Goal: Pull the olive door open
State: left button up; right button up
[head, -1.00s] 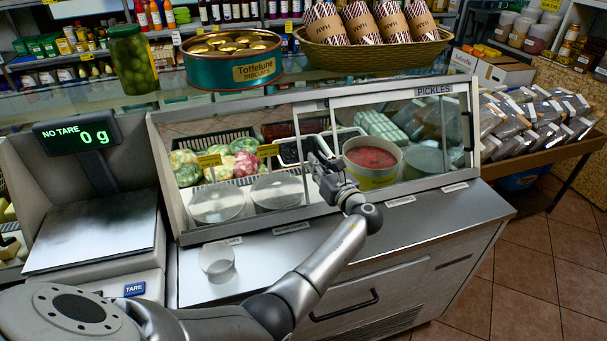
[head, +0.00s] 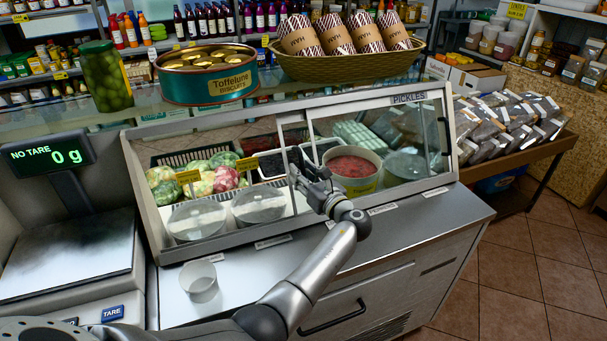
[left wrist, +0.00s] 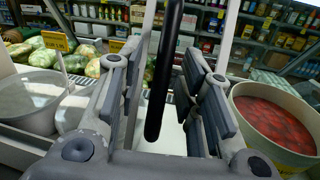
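The glass-fronted display case (head: 225,250) stands ahead on the counter, with glass panes in its sloping front. A label reads PICKLES at its upper right; I see no readable olive label. My left gripper (head: 298,165) is at the middle of the front, near where the panes meet. In the left wrist view, a black upright bar handle (left wrist: 163,75) stands between the spread fingers of my left gripper (left wrist: 170,90). Gaps show beside the bar, so the fingers look open around it. In the head view, the gripper hides this handle. My right gripper is not in view.
Inside the case are a tub of red food (head: 352,170), lidded bowls (head: 196,221) and vegetables. A jar, biscuit tin (head: 205,72) and basket (head: 345,66) stand on top.

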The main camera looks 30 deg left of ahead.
pick_arm(q)
jog(key=v, duration=1.2)
jog(key=shift+f, duration=0.1)
